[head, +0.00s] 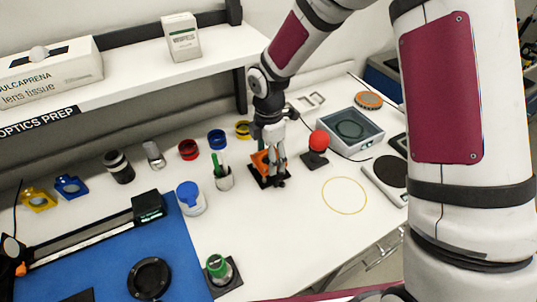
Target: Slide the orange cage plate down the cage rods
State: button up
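The orange cage plate (260,161) shows in the head view near the middle of the bench, just above a black base (257,183). It looks tilted or partly covered, and I cannot tell how it sits on the cage rods. The rods are too small and too hidden by my gripper to make out. My gripper (276,166) points down right at the orange plate, with its fingers beside or in front of it. Whether the fingers touch or hold the plate cannot be told at this size.
A cup with green-handled tools (224,182) and a blue-lidded jar (190,198) stand close on the left. A red ball on a black stand (319,141) is close on the right. A grey tray (350,132) lies behind it. The front bench is clear around a yellow ring (344,179).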

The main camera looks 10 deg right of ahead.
jog(key=shift+f, duration=0.55)
jog(key=shift+r, duration=0.2)
jog(key=shift+r+p, duration=0.55)
jog(key=shift+r, duration=1.35)
